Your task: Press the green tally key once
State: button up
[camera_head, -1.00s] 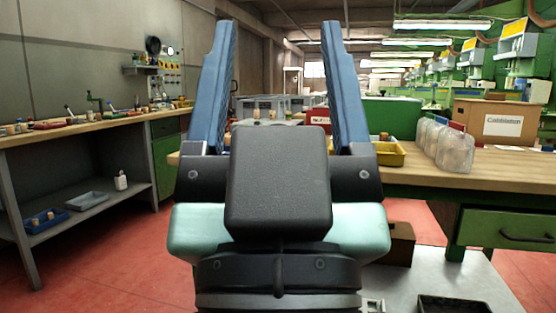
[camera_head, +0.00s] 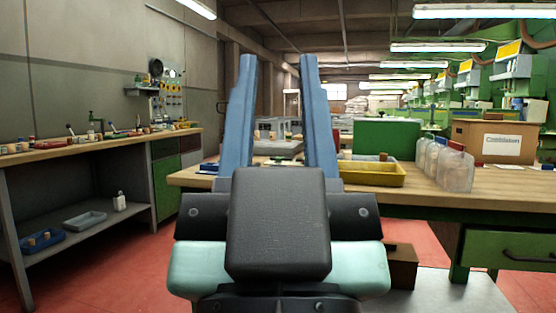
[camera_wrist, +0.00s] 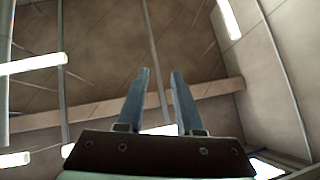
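My gripper (camera_head: 277,60) points up in the middle of the head view, with its two blue fingers apart and nothing between them. In the wrist view my gripper (camera_wrist: 159,72) also shows a gap between the fingertips, with only ceiling and wall behind it. I cannot make out a green tally key in either view. My gripper and wrist hide part of the workbench (camera_head: 500,190) behind them.
On the workbench are a yellow tray (camera_head: 370,174), a green box (camera_head: 386,138), clear jars (camera_head: 455,171) and a cardboard box (camera_head: 494,141). A side bench (camera_head: 80,148) with small items stands left. Red floor (camera_head: 130,268) is open between them.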

grip_shut()
dwell(1.4)
